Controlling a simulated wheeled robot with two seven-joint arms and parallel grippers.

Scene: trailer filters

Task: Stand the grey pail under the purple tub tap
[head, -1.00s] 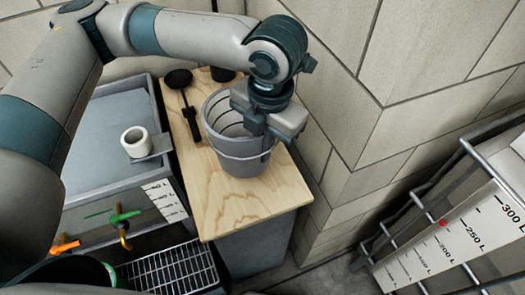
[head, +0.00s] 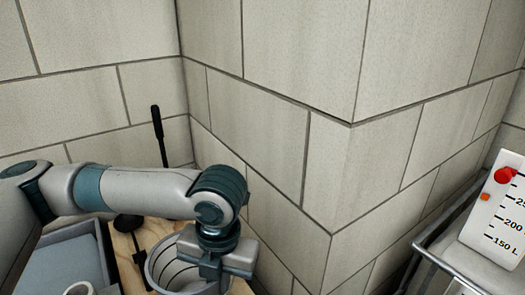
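The grey pail (head: 164,268) stands at the bottom of the head view, cut off by the lower edge. It looks upright, and I see into its open mouth. My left gripper (head: 214,270) points down at the pail's right rim; its fingertips are hidden, so I cannot tell whether they grip the rim. The purple tub tap is not in view. My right gripper is not in view.
The pail is on a wooden top (head: 122,246) with a black long-handled tool (head: 129,228) behind it. A grey tub (head: 101,238) is at the lower left. Block walls (head: 290,90) close in behind and right. A scale board (head: 497,222) stands at far right.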

